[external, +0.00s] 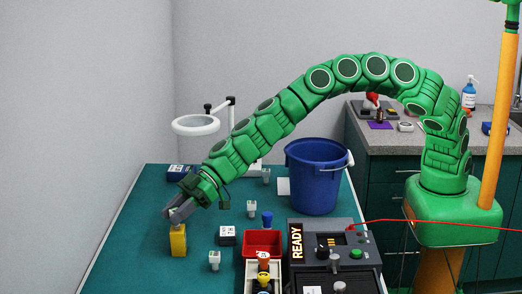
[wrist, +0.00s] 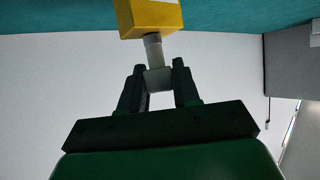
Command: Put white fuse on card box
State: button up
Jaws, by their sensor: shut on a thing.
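My gripper (external: 176,212) is at the left of the teal table, pointing down over a small yellow box (external: 178,240). In the wrist view, both fingers (wrist: 159,82) are shut on the wide head of a white fuse (wrist: 157,77). In the external view, my gripper mostly hides the fuse.
Similar white pieces stand at the middle (external: 252,208), front (external: 214,260) and back (external: 266,176). A blue bucket (external: 316,178), a red bin (external: 262,243) and a dark device reading READY (external: 328,243) are to the right. A ring lamp (external: 196,125) stands behind.

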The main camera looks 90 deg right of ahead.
jog(key=o, duration=1)
jog(key=shift+f, duration=0.1)
jog(key=shift+o, duration=0.2)
jog(key=shift+s+d+r, duration=0.15)
jog(key=shift+s+r, duration=0.05)
jog(key=shift+r, duration=0.1)
jog(key=v, duration=1.1)
jog(key=shift+d, duration=0.2)
jog(key=shift+s+r, duration=0.15)
jog(key=shift+s, duration=0.05)
